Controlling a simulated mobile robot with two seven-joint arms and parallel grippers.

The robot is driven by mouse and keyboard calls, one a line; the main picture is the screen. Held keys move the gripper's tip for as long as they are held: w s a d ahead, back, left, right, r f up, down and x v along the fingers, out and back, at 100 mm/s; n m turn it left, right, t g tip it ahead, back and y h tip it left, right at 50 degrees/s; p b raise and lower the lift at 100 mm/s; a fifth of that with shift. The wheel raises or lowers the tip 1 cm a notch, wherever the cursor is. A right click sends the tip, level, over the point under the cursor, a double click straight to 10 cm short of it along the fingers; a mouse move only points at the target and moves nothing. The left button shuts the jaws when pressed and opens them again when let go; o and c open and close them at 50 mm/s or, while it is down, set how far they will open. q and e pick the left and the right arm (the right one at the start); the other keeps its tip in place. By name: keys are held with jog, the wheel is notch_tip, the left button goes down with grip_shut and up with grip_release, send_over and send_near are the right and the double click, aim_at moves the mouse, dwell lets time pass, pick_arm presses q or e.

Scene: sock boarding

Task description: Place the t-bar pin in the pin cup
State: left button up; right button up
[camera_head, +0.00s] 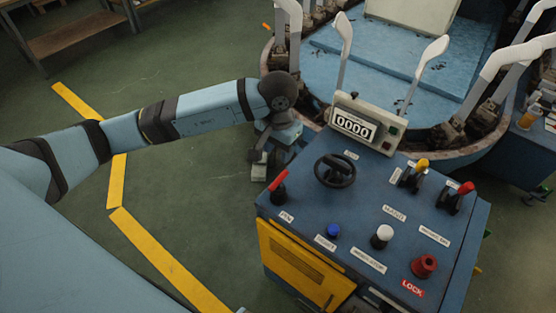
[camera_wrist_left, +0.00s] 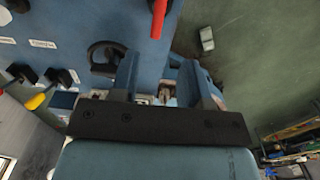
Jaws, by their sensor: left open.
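My left gripper (camera_head: 280,134) hangs at the left back edge of the blue console, largely hidden under its wrist in the head view. In the left wrist view its two blue fingers (camera_wrist_left: 163,76) stand apart. A small greyish metal thing shows between and beyond them; I cannot tell whether it is the t-bar pin. My right gripper is out of view.
The console (camera_head: 350,215) carries a black handwheel (camera_head: 335,170), levers, knobs and a counter display (camera_head: 354,124). Behind it stands a round machine with pale curved arms (camera_head: 500,56). A small grey block (camera_head: 259,172) is low beside the console.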

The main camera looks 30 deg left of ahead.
pick_arm(q)
jog(key=s+d+f+n+g+h, duration=0.1)
jog(key=s+d+n+g+h, duration=0.1)
jog(key=s+d+n+h, duration=0.35)
jog(key=s+d+n+g+h, duration=0.1)
jog(key=s+d+n+h, duration=0.2)
jog(key=d+h, duration=0.5)
jog(key=d+r+n+t+h, duration=0.4)
jog(key=d+n+t+h, duration=0.25)
jog(key=n, duration=0.95)
jog(key=w+a+f+n+t+y, duration=0.1)
jog(key=a+f+n+t+y, duration=0.25)
jog(key=n+t, duration=0.65)
jog(key=w+a+f+n+t+y, duration=0.1)
jog(key=a+f+n+t+y, duration=0.3)
jog(key=n, duration=1.2)
jog(key=s+a+f+n+g+y, duration=0.3)
jog(key=s+f+n+y, duration=0.1)
jog(key=f+n, duration=0.4)
jog(key=s+a+f+n+g+y, duration=0.3)
jog(key=s+f+n, duration=0.4)
jog(key=n, duration=0.5)
jog(key=shift+a+f+g+y, duration=0.35)
jog(key=shift+a+f+y, duration=0.5)
jog(key=shift+y, duration=0.3)
